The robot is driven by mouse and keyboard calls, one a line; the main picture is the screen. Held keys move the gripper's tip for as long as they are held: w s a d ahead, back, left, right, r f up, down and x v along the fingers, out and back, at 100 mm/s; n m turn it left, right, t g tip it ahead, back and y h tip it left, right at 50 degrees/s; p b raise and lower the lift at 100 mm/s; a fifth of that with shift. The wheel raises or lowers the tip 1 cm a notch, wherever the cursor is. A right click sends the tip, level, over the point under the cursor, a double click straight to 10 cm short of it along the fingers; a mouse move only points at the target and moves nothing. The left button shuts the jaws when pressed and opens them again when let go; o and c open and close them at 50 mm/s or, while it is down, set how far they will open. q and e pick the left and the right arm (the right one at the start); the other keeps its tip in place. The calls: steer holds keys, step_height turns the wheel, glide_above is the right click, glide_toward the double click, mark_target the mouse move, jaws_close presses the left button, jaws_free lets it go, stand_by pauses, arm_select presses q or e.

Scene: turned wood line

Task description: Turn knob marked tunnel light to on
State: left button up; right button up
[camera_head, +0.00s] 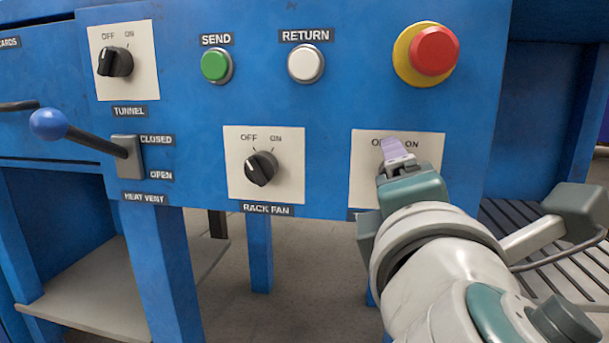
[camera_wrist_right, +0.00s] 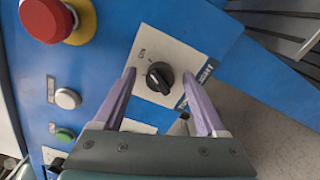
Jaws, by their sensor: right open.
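My right gripper (camera_head: 396,150) is in front of the lower right white knob plate (camera_head: 430,160) and hides its knob in the head view. In the right wrist view, a black rotary knob (camera_wrist_right: 160,77) sits on that plate, between the two open purple fingers of my right gripper (camera_wrist_right: 161,76). I cannot tell whether a finger touches it. Its label (camera_wrist_right: 207,72) is partly hidden, but "LIGHT" can be read. OFF and ON are printed above the knob; its pointer setting is unclear. My left gripper is not in view.
The blue panel also bears a TUNNEL knob (camera_head: 115,62), a RACK FAN knob (camera_head: 261,168), a green SEND button (camera_head: 216,65), a white RETURN button (camera_head: 305,63) and a red emergency button (camera_head: 434,50). A blue-balled HEAT VENT lever (camera_head: 48,124) sticks out at left.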

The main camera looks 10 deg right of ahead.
steer(key=p+v, duration=0.2)
steer(key=v, duration=0.8)
